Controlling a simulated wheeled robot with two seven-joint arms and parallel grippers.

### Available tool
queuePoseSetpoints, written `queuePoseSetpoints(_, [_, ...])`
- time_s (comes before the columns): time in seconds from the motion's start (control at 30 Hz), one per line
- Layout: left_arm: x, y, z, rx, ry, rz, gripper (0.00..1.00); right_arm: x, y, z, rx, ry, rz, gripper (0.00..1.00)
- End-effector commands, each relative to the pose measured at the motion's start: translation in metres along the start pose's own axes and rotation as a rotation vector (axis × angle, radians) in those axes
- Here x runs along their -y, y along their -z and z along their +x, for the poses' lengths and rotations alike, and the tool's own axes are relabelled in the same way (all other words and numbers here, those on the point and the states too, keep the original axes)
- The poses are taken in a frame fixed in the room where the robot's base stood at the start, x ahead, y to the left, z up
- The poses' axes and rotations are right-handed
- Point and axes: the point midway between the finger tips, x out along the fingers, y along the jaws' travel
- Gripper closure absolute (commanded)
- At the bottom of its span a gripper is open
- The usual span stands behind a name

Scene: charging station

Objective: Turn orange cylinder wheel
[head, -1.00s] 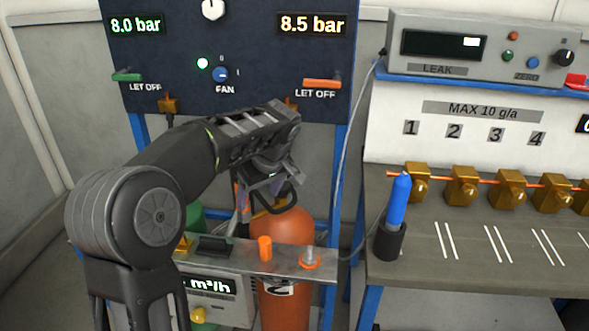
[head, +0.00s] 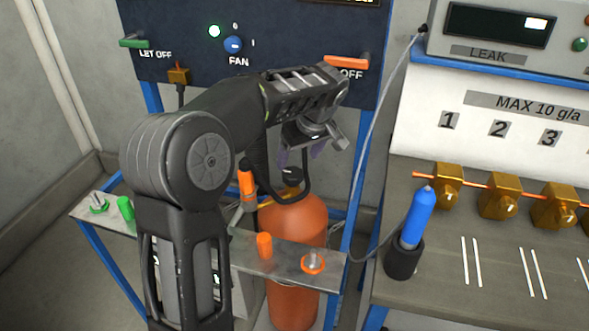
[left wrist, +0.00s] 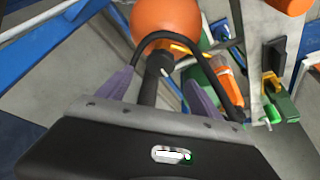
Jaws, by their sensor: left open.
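The orange cylinder (head: 293,232) stands upright behind the metal shelf; it also shows at the top of the left wrist view (left wrist: 165,22). Its dark wheel (head: 291,177) sits on top, just below my left gripper (head: 301,155). In the left wrist view the dark valve top (left wrist: 158,65) lies between and beyond the two purple fingers of my left gripper (left wrist: 160,95). The fingers are apart, with no visible contact with the wheel. A dark hose loops around this area and partly covers the view. My right gripper is out of view.
A metal shelf (head: 333,262) with an orange knob and fitting stands in front of the cylinder. An orange-handled tool (head: 246,183) is close to the left. A blue stick (head: 417,218) in a black cup stands on the right bench.

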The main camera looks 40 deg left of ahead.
Motion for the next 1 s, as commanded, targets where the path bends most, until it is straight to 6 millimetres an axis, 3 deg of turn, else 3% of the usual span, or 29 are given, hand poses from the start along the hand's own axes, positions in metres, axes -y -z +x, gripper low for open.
queuePoseSetpoints(0.43, [0.001, 0.000, 0.063, 0.000, 0.002, -0.001, 0.25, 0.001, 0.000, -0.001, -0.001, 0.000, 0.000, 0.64])
queuePoseSetpoints(0.8, [0.000, 0.000, 0.070, 0.000, 0.000, 0.000, 0.25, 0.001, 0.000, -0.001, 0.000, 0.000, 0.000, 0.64])
queuePoseSetpoints(1.0, [0.000, 0.000, 0.070, 0.000, 0.000, -0.001, 0.41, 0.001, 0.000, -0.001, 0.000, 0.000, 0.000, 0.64])
